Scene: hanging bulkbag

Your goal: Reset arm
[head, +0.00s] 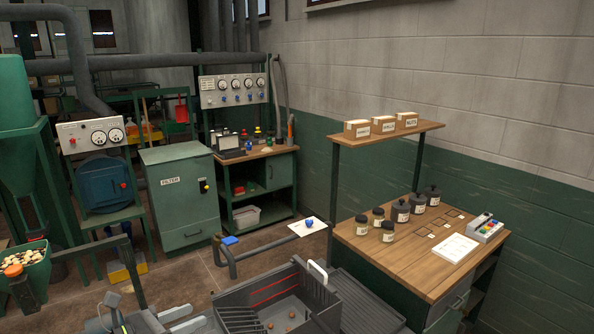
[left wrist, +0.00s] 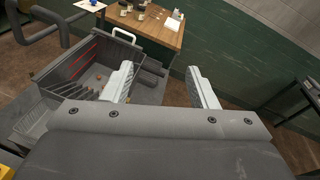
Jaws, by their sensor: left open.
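My left gripper (head: 183,318) is low in the head view, left of the dark grey bin (head: 335,310). In the left wrist view its two pale fingers (left wrist: 160,72) stand wide apart with nothing between them. The bin also shows in the left wrist view (left wrist: 65,70), beyond and left of the fingers. It has a white handle and a few small brown pieces inside. My right gripper is in neither view.
A wooden workbench (head: 395,265) with jars, a white sheet and a button box stands at the right under a shelf. A grey tubular rail (head: 270,255) runs behind the bin. A green filter cabinet (head: 180,200) stands farther back. Brown floor lies between them.

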